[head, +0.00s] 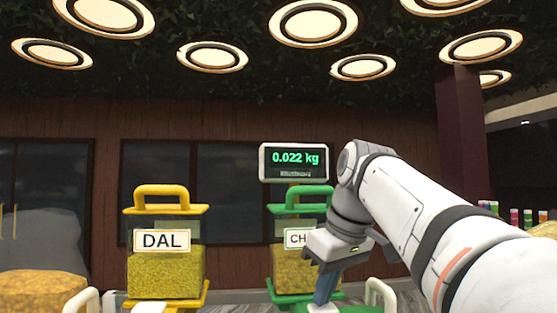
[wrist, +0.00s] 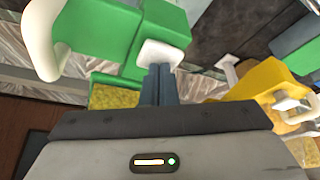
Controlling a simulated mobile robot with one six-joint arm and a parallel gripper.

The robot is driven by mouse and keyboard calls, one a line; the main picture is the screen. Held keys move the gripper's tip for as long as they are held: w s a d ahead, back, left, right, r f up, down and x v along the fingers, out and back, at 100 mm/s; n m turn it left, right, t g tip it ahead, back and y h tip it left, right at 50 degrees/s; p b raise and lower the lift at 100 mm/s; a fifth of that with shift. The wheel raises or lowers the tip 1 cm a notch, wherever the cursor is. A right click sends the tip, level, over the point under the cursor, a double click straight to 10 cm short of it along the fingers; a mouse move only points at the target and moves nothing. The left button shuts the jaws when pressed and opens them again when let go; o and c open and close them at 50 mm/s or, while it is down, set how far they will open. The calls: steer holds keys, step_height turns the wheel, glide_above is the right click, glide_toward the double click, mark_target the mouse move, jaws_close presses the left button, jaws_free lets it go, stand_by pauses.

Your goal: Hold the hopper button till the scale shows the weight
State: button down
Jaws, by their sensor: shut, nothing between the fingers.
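The scale display (head: 295,158) reads 0.022 kg in green digits. The green hopper (head: 300,197), its label partly hidden and starting "CH", stands below the display behind my arm; its green parts also show in the wrist view (wrist: 110,25). My gripper (head: 322,295) is shut and empty, pointing down in front of the green hopper. In the wrist view, the closed fingertips (wrist: 158,70) meet or nearly meet a white pad (wrist: 165,52), seemingly the hopper's button, on a green part. I cannot tell whether it is pressed in.
A yellow hopper labelled DAL (head: 166,240), filled with yellow grains, stands to the left; yellow parts also show at the right of the wrist view (wrist: 265,85). White curved handles (head: 82,301) stand at the lower edge. A heap of yellow food (head: 40,290) lies far left.

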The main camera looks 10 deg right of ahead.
stand_by(0.6)
steer(key=shift+r+p, duration=1.25)
steer(key=shift+r, duration=0.1)
steer(key=shift+f, duration=0.2)
stand_by(1.1)
steer(key=shift+f+b, duration=1.05)
steer(key=shift+f, duration=0.1)
stand_by(2.9)
steer(key=shift+r+p, duration=1.25)
steer(key=shift+r, duration=0.1)
